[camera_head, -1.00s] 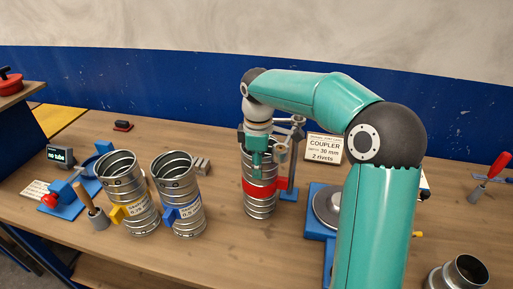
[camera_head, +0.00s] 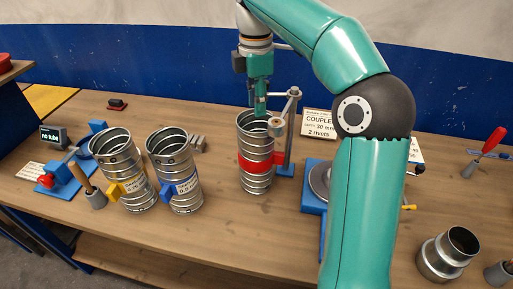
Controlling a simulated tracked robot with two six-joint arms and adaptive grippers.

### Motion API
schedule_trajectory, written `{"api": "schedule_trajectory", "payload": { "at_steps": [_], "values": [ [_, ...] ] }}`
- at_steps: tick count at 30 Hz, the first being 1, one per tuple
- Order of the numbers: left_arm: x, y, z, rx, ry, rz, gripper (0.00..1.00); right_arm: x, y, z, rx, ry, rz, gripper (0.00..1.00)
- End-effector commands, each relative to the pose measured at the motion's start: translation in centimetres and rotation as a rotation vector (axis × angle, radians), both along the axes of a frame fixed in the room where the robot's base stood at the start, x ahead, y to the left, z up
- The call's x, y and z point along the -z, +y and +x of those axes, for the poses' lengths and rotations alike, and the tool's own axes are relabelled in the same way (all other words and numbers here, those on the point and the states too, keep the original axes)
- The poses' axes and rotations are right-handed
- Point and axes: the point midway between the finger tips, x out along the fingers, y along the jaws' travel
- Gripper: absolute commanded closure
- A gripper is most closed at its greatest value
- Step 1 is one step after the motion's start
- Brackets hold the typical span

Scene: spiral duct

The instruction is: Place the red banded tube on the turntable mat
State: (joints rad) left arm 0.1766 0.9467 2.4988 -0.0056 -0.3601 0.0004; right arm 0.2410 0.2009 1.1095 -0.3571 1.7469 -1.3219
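The red banded tube (camera_head: 254,185) is a ribbed metal cylinder with a red band and red tab. It stands upright on the bench, left of the turntable. My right gripper (camera_head: 260,112) points down at the tube's open top, with its fingertips at or just inside the mouth. The fingers look close together, but I cannot tell whether they pinch the rim. The turntable (camera_head: 319,178) is a grey disc on a blue base, largely hidden behind my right arm; its mat cannot be made out. My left gripper is not in view.
A post with a clamp arm (camera_head: 291,125) stands close at the tube's right. Two more metal tubes, yellow-tabbed (camera_head: 125,172) and blue-tabbed (camera_head: 177,172), stand to the left. A coupler sign (camera_head: 318,122) is behind the turntable. A metal reducer (camera_head: 447,255) sits at front right.

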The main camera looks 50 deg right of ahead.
Motion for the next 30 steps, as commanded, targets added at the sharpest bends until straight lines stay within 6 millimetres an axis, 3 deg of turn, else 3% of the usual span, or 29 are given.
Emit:
{"api": "schedule_trajectory", "payload": {
  "at_steps": [6, 12, 19, 30],
  "values": [
    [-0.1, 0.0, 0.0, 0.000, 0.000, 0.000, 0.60, -3.0, -1.2, 1.1, -0.530, -0.018, -0.001, 0.68],
    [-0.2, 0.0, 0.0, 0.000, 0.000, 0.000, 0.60, -3.8, -1.9, 4.0, -0.973, -0.026, 0.000, 0.68],
    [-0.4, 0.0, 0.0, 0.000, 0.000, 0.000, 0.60, -1.5, -1.7, 7.3, -1.027, -0.025, 0.001, 0.68],
    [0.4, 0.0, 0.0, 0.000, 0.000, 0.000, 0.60, 1.7, -1.6, 7.7, -1.033, -0.009, 0.018, 0.68]
  ]
}}
